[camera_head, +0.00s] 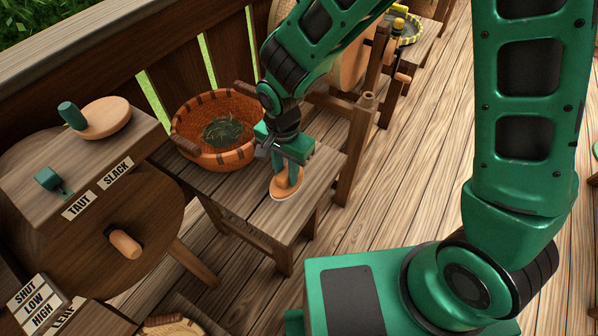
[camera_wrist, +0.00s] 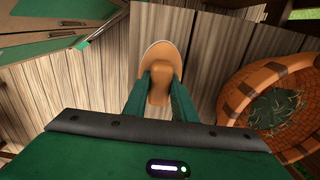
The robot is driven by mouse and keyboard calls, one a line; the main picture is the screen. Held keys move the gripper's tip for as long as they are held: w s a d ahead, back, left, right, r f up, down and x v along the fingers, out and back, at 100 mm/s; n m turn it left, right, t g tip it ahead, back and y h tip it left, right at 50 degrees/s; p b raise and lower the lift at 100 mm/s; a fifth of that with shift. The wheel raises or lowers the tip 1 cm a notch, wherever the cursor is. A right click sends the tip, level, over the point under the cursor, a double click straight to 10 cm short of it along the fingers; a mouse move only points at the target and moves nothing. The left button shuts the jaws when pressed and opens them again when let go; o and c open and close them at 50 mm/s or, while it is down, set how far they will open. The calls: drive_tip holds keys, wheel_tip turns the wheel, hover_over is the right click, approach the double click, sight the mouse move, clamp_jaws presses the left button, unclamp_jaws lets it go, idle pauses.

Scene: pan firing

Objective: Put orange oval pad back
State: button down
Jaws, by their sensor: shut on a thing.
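The orange oval pad (camera_head: 286,184) is at the front of a small wooden bench, below my gripper (camera_head: 287,165). In the wrist view the pad (camera_wrist: 160,50) shows a flat oval base with a light rim and a raised grip in its middle. The green fingers of my gripper (camera_wrist: 160,95) close on both sides of that grip. The pad lies flat at or very near the bench top; I cannot tell whether it touches.
An orange woven basket (camera_head: 217,130) with dark green stuff inside stands on the bench (camera_head: 240,203) behind the pad. A wooden post stands right of the bench.

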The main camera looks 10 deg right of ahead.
drive_tip(key=w+d+f, duration=0.2)
drive_tip(key=w, duration=0.1)
drive_tip(key=w+d+f, duration=0.2)
drive_tip(key=shift+w, duration=0.15)
drive_tip(key=shift+f, duration=1.8)
drive_tip(key=shift+f, duration=0.2)
drive_tip(key=c, duration=1.5)
unclamp_jaws()
drive_tip(key=shift+o, duration=0.2)
wheel_tip(320, 180, up, 11)
drive_tip(key=shift+s, duration=0.2)
drive_tip(key=shift+d, duration=0.1)
